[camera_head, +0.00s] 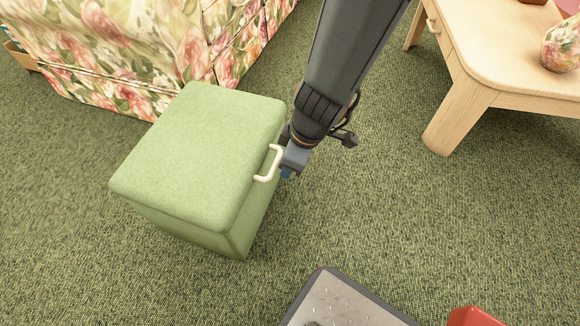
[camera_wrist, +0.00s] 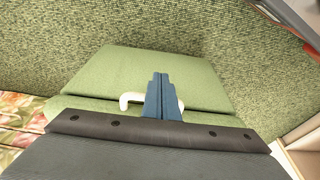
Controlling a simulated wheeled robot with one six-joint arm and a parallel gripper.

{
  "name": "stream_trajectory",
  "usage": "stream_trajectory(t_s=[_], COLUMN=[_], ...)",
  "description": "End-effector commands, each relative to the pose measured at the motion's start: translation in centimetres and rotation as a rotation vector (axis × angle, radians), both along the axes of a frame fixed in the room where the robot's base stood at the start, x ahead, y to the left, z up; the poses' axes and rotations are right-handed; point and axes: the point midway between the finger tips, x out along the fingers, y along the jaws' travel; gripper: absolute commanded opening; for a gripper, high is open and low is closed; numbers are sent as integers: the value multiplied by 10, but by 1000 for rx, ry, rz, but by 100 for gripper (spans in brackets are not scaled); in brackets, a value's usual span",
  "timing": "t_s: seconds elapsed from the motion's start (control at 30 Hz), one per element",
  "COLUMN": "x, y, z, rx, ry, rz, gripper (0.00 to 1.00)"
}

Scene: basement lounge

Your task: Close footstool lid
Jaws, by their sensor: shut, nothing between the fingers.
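The green footstool (camera_head: 190,222) stands on the carpet in the head view. Its padded lid (camera_head: 200,145) lies level over the box, with no clear gap along the edges that I can see. A white handle (camera_head: 270,163) sticks out from the lid's right edge. My gripper (camera_head: 287,174) is at that right side, beside the handle. In the wrist view my gripper (camera_wrist: 158,85) shows its blue fingers pressed together with nothing between them. They cover part of the handle (camera_wrist: 130,99) there. Whether they touch it is unclear.
A floral sofa (camera_head: 140,50) stands close behind the footstool. A wooden table (camera_head: 480,80) with a floral vase (camera_head: 562,45) is at the right. A red object (camera_head: 472,317) is at the bottom edge. Open carpet (camera_head: 370,215) lies between footstool and table.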

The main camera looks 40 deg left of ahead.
Motion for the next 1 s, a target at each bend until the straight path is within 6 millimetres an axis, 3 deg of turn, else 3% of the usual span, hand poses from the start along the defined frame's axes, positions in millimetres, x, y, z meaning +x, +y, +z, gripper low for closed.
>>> stream_trajectory(t_s=[0.53,0.8,1.0], x=[0,0,15], y=[-1,-6,-52], z=[4,45,40], rx=[1,3,0], ry=[1,-2,1], rz=[-1,1,-3], gripper=[0,0,0])
